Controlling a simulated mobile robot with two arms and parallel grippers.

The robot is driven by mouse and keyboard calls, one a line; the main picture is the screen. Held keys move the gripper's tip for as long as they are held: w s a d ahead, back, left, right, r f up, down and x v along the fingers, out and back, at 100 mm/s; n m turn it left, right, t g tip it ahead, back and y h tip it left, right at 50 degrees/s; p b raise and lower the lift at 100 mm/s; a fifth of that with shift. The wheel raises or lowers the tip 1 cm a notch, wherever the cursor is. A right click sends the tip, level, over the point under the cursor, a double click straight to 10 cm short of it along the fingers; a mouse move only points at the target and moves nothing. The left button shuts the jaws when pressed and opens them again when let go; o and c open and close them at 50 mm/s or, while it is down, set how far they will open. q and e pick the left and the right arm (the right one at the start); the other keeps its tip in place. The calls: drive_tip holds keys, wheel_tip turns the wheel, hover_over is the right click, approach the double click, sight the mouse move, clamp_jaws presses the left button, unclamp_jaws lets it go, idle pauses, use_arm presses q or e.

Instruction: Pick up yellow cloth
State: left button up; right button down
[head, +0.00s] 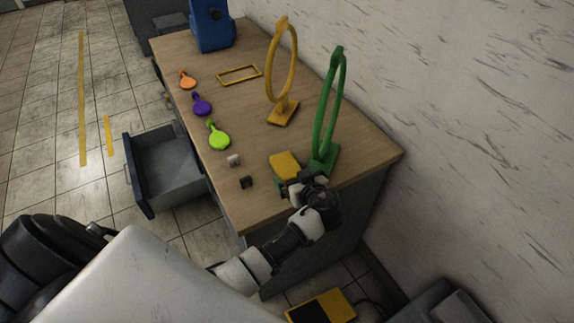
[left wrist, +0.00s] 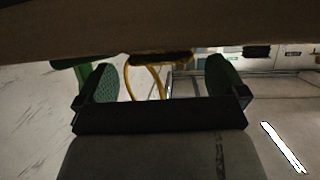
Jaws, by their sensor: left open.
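The yellow cloth (head: 285,163) looks like a small folded pad on the desk, near its front right end. A bit of green shows at its lower left edge. My left gripper (head: 297,181) is at the near side of the cloth, low over the desk. In the left wrist view my left gripper (left wrist: 158,80) is open, its two fingers wide apart with nothing gripped. A dark yellow strip (left wrist: 160,58) shows between them against the desk surface; I cannot tell if it is the cloth or the yellow stand's base. My right gripper is not in view.
A green ring stand (head: 323,158) stands just right of the cloth, close to my gripper. A yellow ring stand (head: 283,111) is behind. A drawer (head: 168,168) is open.

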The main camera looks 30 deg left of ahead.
use_arm(q)
drive_tip(key=shift+w+a+f, duration=0.15)
drive_tip(key=shift+a, duration=0.15)
drive_tip(key=shift+c, duration=0.5)
drive_tip(key=c, duration=0.8)
